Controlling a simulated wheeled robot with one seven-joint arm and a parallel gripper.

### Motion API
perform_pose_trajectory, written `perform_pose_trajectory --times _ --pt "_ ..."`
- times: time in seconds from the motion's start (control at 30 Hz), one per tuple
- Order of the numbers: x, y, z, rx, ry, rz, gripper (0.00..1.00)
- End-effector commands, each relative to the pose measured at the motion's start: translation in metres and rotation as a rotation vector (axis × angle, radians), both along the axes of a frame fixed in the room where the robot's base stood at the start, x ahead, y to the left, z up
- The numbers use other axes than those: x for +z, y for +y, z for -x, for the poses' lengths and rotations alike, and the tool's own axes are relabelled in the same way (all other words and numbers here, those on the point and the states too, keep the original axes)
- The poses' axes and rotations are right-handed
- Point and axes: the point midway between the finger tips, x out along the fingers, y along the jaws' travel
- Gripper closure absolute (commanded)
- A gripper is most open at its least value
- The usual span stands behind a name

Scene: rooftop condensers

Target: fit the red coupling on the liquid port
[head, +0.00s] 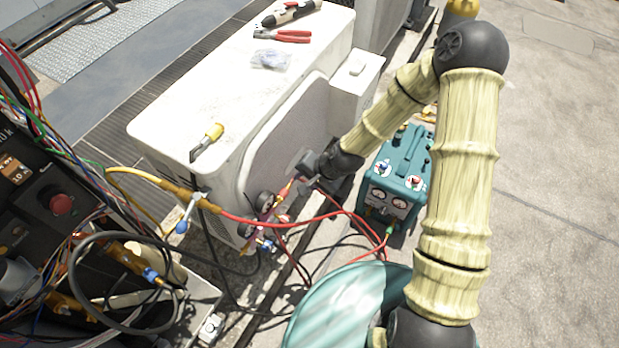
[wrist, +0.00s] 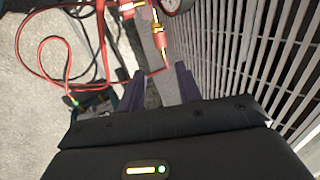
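My gripper (head: 296,180) is in front of the condenser's grille side in the head view. In the wrist view its two purple fingers (wrist: 160,72) stand apart, with a gap between them. A red and brass coupling (wrist: 160,40) lies just beyond the fingertips, roughly in line with the gap. Red hose shows close to the tips; I cannot tell whether it touches them. The gauge manifold (head: 262,202), with dark round gauges, is beside the gripper and partly shows at the top of the wrist view (wrist: 132,8). I cannot make out the liquid port for certain.
The white condenser (head: 180,125) carries red-handled pliers (head: 283,36) and a yellow-handled tool (head: 208,140) on top. A teal recovery machine (head: 397,185) stands to the right. Red and black hoses loop over the ground.

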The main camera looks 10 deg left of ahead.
Motion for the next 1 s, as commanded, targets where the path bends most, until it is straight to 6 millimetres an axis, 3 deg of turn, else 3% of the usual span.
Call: perform_pose_trajectory --times 0.7,1.0 --pt "-0.103 0.054 -0.021 0.003 0.001 0.002 0.65" --pt "-0.127 0.067 -0.027 0.001 0.001 0.001 0.65"
